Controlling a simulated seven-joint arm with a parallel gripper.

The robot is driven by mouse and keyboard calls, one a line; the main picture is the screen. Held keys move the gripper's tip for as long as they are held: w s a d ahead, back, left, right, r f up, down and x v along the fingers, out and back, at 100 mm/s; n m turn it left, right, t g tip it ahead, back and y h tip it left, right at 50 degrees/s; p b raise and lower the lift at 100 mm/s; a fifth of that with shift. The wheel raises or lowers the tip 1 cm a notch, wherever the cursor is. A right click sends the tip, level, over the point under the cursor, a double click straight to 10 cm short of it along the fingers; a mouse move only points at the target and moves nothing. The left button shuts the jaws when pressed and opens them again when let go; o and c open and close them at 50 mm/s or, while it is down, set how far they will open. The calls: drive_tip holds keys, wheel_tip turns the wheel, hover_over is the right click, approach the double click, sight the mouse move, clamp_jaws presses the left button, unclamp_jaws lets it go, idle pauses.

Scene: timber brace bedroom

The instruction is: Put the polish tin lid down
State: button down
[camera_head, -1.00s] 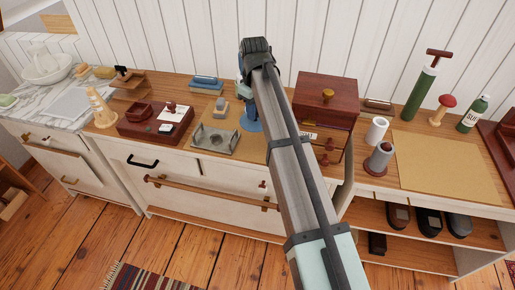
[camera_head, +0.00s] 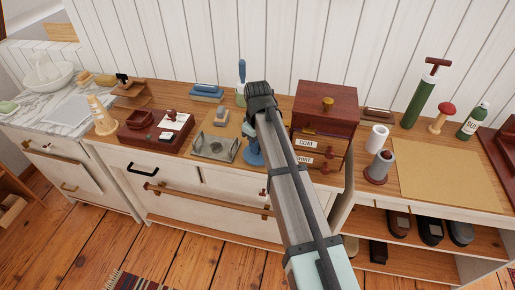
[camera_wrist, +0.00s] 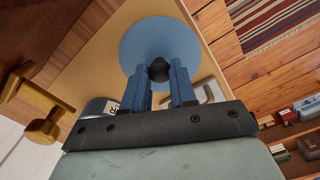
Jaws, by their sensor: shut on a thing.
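The polish tin lid (camera_wrist: 160,38) is a round blue disc with a black knob in the middle. In the wrist view my gripper (camera_wrist: 158,74) is shut on that knob, with a blue finger on each side. In the head view the lid (camera_head: 253,159) shows just left of my arm, in front of the dark red drawer box. A tan mat shows beyond the lid in the wrist view. I cannot tell whether the lid touches the surface. A tin with a pale label (camera_wrist: 99,107) is partly hidden behind my gripper.
A grey metal tray (camera_head: 215,147) stands left of the lid. The dark red drawer box (camera_head: 325,110) stands close on the right, its brass knob (camera_wrist: 42,129) near my gripper. A blue-handled brush (camera_head: 241,72) stands behind. A tan board (camera_head: 445,175) at right is clear.

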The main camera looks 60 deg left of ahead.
drive_tip(key=shift+f, duration=1.05)
drive_tip(key=shift+f, duration=0.15)
drive_tip(key=c, duration=0.9)
unclamp_jaws()
wheel_tip(320, 180, up, 12)
drive_tip(key=shift+r, duration=0.2)
drive_tip(key=shift+d+f, duration=0.1)
